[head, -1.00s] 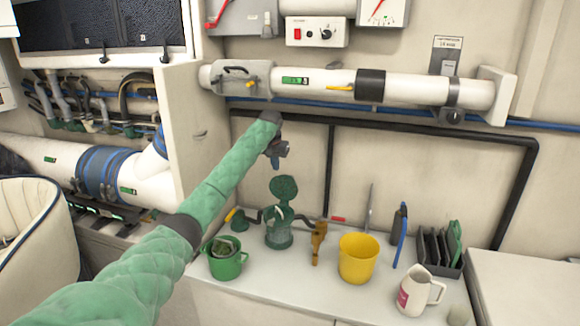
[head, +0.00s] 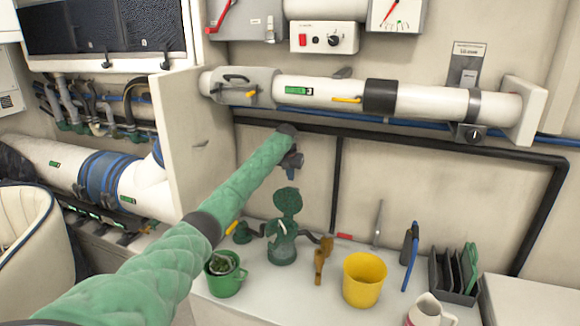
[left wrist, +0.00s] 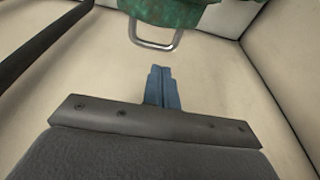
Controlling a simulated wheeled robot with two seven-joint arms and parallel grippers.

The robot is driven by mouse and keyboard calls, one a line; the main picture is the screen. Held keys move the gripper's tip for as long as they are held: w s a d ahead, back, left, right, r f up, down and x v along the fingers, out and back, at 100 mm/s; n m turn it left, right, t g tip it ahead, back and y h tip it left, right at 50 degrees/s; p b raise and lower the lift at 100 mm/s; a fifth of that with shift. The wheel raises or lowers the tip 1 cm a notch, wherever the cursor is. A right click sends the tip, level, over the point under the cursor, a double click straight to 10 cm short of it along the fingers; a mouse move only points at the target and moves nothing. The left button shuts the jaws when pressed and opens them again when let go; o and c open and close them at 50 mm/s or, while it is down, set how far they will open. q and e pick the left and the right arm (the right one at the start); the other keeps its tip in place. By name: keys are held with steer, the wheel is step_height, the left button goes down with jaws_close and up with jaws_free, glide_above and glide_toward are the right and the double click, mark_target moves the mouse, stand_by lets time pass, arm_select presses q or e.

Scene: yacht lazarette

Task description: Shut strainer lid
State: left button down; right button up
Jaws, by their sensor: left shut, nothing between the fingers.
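The green strainer (head: 282,253) stands on the white counter against the back wall. Its round green lid (head: 287,203) is raised, standing upright above the body. My left gripper (head: 290,174) is just above the lid in the head view, fingers pointing down; I cannot tell if they touch it. In the left wrist view its blue fingers (left wrist: 162,88) are pressed together and empty. A green part with a metal loop (left wrist: 155,40), seemingly the strainer lid, shows beyond the fingertips and is cut off by the top edge. My right gripper is out of view.
A green mug (head: 225,282) stands left of the strainer. A brass fitting (head: 320,262), a yellow cup (head: 364,284), a blue-handled tool (head: 410,255) and a dark rack (head: 453,275) stand to its right. A white pipe (head: 330,92) crosses the wall above.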

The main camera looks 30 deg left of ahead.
mark_target(291, 197)
arm_select(q)
steer(key=x, duration=0.3)
steer(key=shift+f+p, duration=0.3)
steer(key=shift+p, duration=0.1)
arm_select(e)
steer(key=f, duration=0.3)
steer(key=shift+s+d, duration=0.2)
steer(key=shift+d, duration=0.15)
arm_select(q)
steer(key=shift+s, duration=0.1)
steer(key=shift+s+d+r+t, duration=0.1)
steer(key=shift+s+r+t, duration=0.2)
steer(key=shift+s+r, duration=0.1)
steer(key=shift+s+f, duration=0.15)
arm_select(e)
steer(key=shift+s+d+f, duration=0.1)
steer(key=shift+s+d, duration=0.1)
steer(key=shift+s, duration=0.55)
